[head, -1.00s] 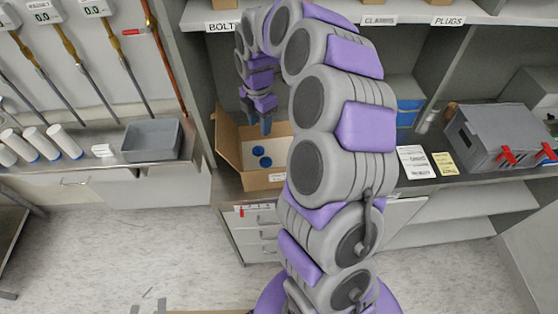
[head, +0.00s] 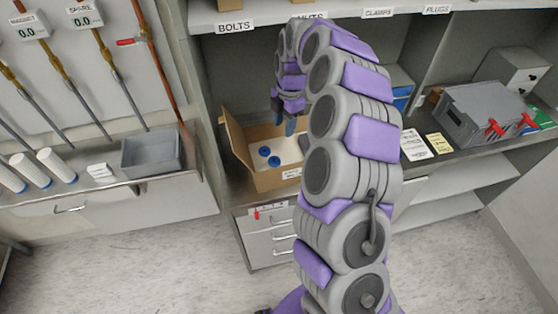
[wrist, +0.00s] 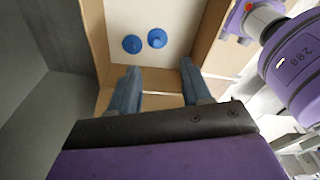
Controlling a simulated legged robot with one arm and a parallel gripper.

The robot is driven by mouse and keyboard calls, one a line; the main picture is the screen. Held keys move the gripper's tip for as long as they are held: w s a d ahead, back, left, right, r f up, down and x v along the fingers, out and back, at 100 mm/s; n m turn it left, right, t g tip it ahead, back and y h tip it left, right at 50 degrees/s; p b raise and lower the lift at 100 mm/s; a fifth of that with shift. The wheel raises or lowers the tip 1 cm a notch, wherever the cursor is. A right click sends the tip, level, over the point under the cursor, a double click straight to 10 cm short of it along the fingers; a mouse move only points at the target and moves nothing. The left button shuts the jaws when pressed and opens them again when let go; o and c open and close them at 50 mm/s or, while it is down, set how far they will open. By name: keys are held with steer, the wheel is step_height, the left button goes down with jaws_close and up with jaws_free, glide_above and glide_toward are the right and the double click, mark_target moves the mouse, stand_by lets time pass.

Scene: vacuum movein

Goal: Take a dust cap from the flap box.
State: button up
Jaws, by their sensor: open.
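The flap box (head: 271,180) is an open brown cardboard box on the counter under the shelf, with a raised flap on its left side. Two blue dust caps lie apart on its pale floor, one cap (head: 264,151) and another cap (head: 274,161). In the wrist view the same left cap (wrist: 132,44) and right cap (wrist: 157,38) lie beyond my fingertips. My gripper (wrist: 162,78) is open and empty, pointing down at the box, with the caps ahead of the gap between its fingers. In the head view my gripper (head: 283,121) is above the box's back part, partly hidden by my arm.
A grey bin (head: 151,152) stands on the left counter near several white cylinders. A grey case with red latches (head: 484,110) and paper cards (head: 415,145) lie on the right counter. The labelled shelf (head: 340,14) runs above. The floor in front is clear.

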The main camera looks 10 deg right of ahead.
steer(key=b, duration=0.2)
glide_above(274, 157)
steer(key=f, duration=0.8)
steer(key=shift+d, duration=0.4)
steer(key=shift+d+f, duration=0.45)
steer(key=shift+f, duration=0.35)
steer(key=f, duration=0.1)
steer(key=a+f+b, duration=0.1)
steer(key=f, duration=0.1)
steer(key=shift+a+f, duration=0.1)
steer(key=shift+f, duration=0.15)
steer(key=shift+a+f, duration=0.25)
steer(key=shift+a, duration=0.1)
steer(key=shift+d, duration=0.5)
steer(key=c, duration=0.5)
steer(key=shift+a, duration=0.1)
steer(key=c, duration=0.3)
steer(key=shift+a, duration=0.25)
jaws_close()
